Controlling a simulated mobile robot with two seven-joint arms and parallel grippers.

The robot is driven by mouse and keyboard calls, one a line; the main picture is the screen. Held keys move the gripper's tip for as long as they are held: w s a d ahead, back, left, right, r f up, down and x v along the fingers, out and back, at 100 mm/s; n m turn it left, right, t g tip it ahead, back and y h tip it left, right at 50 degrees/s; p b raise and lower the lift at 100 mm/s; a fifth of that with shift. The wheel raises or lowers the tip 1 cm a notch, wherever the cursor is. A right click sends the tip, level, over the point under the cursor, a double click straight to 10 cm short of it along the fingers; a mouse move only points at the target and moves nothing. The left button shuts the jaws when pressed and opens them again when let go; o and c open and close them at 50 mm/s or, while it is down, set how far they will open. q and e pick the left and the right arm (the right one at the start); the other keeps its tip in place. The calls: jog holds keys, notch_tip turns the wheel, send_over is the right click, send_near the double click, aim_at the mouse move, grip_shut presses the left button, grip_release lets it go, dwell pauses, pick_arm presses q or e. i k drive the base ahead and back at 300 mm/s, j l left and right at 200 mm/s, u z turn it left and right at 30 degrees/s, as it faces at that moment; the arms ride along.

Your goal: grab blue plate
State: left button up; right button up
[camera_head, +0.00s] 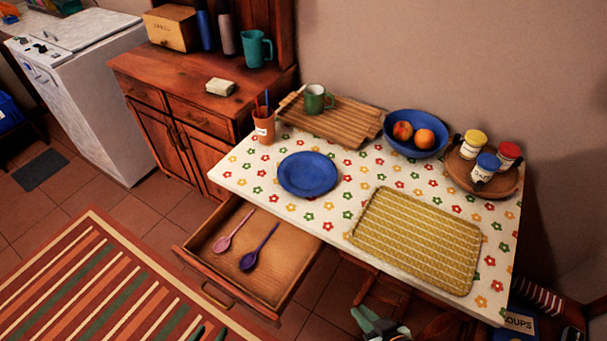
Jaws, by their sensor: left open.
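The blue plate (308,174) lies flat on the flowered tablecloth (262,184), near the table's front left edge. It is empty and nothing covers it. My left gripper (207,333) shows only as dark green tips at the bottom edge, over the floor and rug, well below and left of the plate. It is open and holds nothing that I can see. My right gripper (378,322) is at the bottom edge, below the table's front side and apart from the plate. Its jaws are not clear.
An open drawer (268,276) with a pink spoon (233,231) and a purple spoon (259,247) juts out before the plate. Around it are a yellow mat (417,240), a blue bowl (416,148) with fruit, a ribbed board (345,126) with a green mug, and a cup (264,128).

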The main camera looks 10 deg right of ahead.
aim_at(302, 173)
jog(key=j+z, duration=0.25)
jog(key=j, duration=0.35)
jog(key=j+z, duration=0.25)
jog(key=j, duration=0.35)
jog(key=k+j+z, duration=0.1)
jog(key=j+z, duration=0.15)
jog(key=j, duration=0.3)
jog(key=i+j+z, duration=0.2)
jog(key=j, duration=0.25)
jog(key=j+z, duration=0.2)
jog(key=j, duration=0.2)
jog(key=i+j+z, duration=0.55)
jog(key=j, duration=0.25)
